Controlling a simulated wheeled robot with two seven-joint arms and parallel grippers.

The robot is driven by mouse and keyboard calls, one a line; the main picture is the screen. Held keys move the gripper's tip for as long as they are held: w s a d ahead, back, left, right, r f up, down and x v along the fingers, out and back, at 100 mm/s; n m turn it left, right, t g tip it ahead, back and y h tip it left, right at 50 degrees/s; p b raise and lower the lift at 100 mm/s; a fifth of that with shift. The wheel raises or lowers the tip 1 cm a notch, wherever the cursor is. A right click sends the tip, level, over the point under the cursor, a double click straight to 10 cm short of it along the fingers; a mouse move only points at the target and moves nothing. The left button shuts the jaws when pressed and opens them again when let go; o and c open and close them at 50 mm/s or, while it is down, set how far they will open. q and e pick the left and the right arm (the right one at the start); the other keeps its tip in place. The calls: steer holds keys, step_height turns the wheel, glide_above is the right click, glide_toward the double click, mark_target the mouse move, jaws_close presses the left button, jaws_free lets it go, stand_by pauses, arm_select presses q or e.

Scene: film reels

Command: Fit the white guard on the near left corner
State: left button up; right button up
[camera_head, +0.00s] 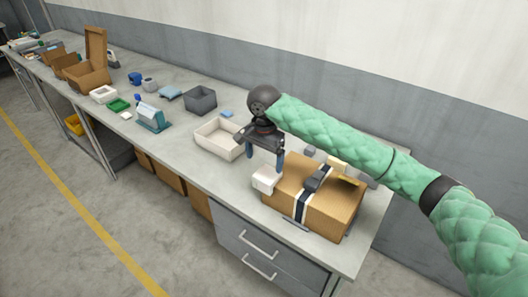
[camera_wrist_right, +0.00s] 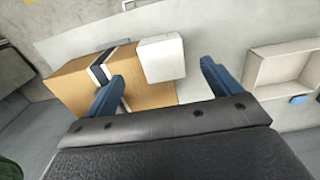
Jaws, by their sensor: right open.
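A brown cardboard box (camera_head: 328,209) with a dark and white strap lies near the right end of the bench. The white guard (camera_head: 265,180) is a small pale block at the box's left corner; in the right wrist view it (camera_wrist_right: 162,60) covers that corner. I cannot tell whether it is fully seated. My right gripper (camera_head: 265,163) is above the guard, pointing down. In the wrist view its blue fingers (camera_wrist_right: 163,70) are open, one on each side of the guard and apart from it. My left gripper is out of view.
A dark tool (camera_head: 318,179) lies on the box top. A cream open tray (camera_head: 216,139) stands just left of the gripper, and a grey bin (camera_head: 200,99) is behind it. Small blocks sit behind the box. The bench's front strip before the tray is clear.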

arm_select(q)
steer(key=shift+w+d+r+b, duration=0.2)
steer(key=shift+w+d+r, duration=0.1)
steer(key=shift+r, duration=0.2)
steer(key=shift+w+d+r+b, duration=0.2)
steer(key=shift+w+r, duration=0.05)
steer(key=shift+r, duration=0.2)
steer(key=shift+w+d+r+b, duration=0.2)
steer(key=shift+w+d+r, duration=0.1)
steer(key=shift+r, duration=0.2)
arm_select(e)
steer(key=shift+r, duration=2.3)
